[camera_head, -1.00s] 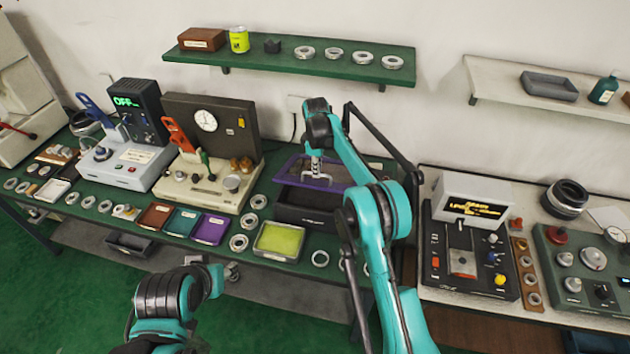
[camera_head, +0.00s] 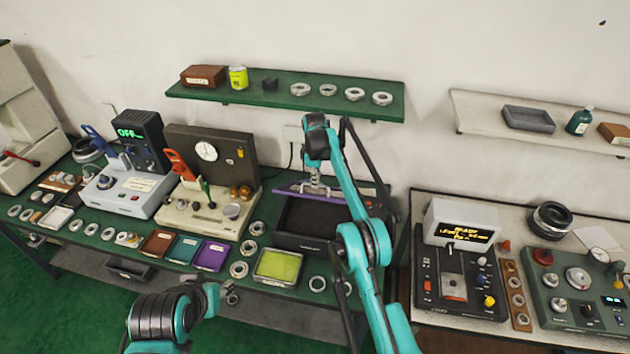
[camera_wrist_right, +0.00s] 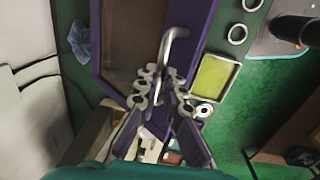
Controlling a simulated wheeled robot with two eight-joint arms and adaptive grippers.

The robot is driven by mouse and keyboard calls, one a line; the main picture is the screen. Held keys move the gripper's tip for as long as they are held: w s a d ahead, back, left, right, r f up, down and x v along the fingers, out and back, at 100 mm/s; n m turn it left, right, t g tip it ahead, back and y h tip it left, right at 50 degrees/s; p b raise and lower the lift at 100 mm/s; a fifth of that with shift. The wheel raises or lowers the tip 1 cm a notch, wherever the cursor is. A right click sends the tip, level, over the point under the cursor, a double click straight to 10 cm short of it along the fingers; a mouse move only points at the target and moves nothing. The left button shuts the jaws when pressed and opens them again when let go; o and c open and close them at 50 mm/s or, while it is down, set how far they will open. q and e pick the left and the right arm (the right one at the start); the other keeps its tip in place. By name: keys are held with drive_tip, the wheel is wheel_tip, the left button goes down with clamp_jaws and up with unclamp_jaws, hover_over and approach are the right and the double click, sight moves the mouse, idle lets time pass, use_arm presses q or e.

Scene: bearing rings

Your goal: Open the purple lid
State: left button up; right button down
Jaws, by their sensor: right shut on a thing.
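The purple lid (camera_head: 291,189) stands raised over the back of a black box (camera_head: 300,239) in the head view, and shows nearly edge-on. The box is open at the front, with its dark inside visible. My right gripper (camera_head: 318,184) is shut on the lid's metal handle.
A yellow-green tray (camera_head: 278,266) and several metal rings lie in front of the box. A beige machine (camera_head: 202,200) stands to its left. A wall shelf (camera_head: 290,98) runs above. A black control unit (camera_head: 455,290) stands on the right bench.

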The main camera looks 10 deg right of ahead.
drive_tip(key=shift+w+d+f, duration=0.2)
drive_tip(key=shift+d+f, duration=0.05)
drive_tip(key=shift+d, duration=0.05)
drive_tip(key=c, duration=1.7)
unclamp_jaws()
drive_tip(key=shift+o, duration=0.5)
drive_tip(key=shift+w+f, duration=0.3)
drive_tip(key=shift+w, duration=0.15)
drive_tip(key=shift+s+r, duration=0.2)
use_arm(q)
drive_tip(key=shift+w+f, duration=0.15)
drive_tip(key=shift+w, duration=0.2)
